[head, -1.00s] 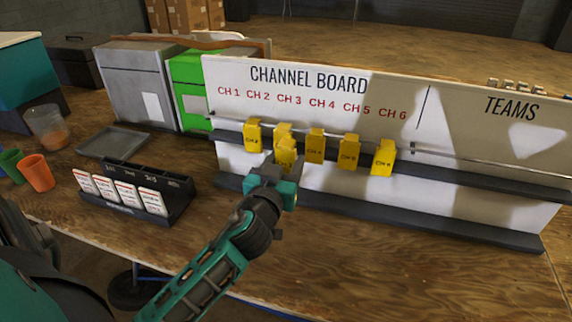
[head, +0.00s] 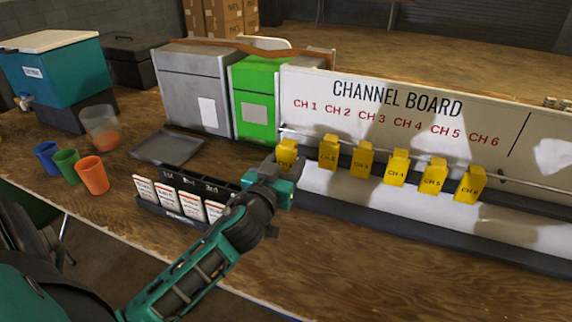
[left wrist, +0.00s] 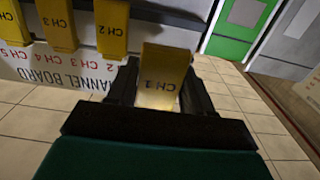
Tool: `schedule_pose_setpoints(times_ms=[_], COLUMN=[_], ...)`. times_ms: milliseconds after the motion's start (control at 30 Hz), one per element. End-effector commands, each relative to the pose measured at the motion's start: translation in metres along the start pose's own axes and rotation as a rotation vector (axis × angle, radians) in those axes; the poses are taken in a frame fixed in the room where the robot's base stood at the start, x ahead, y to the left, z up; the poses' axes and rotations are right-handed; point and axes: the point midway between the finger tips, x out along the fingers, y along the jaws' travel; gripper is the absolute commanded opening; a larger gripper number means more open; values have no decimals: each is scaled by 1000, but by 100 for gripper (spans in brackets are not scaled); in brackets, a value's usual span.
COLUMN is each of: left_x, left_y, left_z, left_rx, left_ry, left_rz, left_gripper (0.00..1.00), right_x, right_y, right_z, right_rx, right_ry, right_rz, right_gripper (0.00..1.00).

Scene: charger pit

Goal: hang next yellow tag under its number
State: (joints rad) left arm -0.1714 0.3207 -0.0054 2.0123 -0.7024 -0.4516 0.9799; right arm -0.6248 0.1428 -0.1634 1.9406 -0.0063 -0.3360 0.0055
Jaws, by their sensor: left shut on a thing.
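My left gripper (head: 284,174) is shut on a yellow tag (head: 287,151) marked CH 1. The tag is upright between the fingers in the left wrist view (left wrist: 165,78). It is at the left end of the rail, left of the CH 2 tag (head: 329,151); I cannot tell whether it touches the rail. The CH 3 tag (head: 363,158), CH 4 tag (head: 396,168), CH 5 tag (head: 433,176) and CH 6 tag (head: 470,184) hang in a row on the rail (head: 520,181). The white channel board (head: 400,88) shows red numbers CH 1 to CH 6. My right gripper is out of view.
A black rack (head: 160,207) with white cards stands left of my gripper. A grey tray (head: 167,148), several cups (head: 92,175) and a teal cooler (head: 60,75) are further left. Grey and green bins (head: 255,103) stand behind. The wooden table (head: 330,250) in front is clear.

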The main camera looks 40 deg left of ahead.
Motion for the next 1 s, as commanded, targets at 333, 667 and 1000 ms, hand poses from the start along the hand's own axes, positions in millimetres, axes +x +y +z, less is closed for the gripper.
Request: schedule_pose_setpoints(times_ms=[333, 667, 1000], left_x=[9, 31, 55], left_y=[0, 0, 0], left_z=[-1, 0, -1], left_rx=[1, 2, 2], left_ry=[2, 1, 2], left_rz=[4, 3, 3], left_gripper=[24, 24, 24], right_x=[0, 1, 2], right_y=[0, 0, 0], right_z=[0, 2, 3], right_rx=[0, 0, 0], right_ry=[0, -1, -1], right_rz=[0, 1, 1], right_gripper=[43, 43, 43])
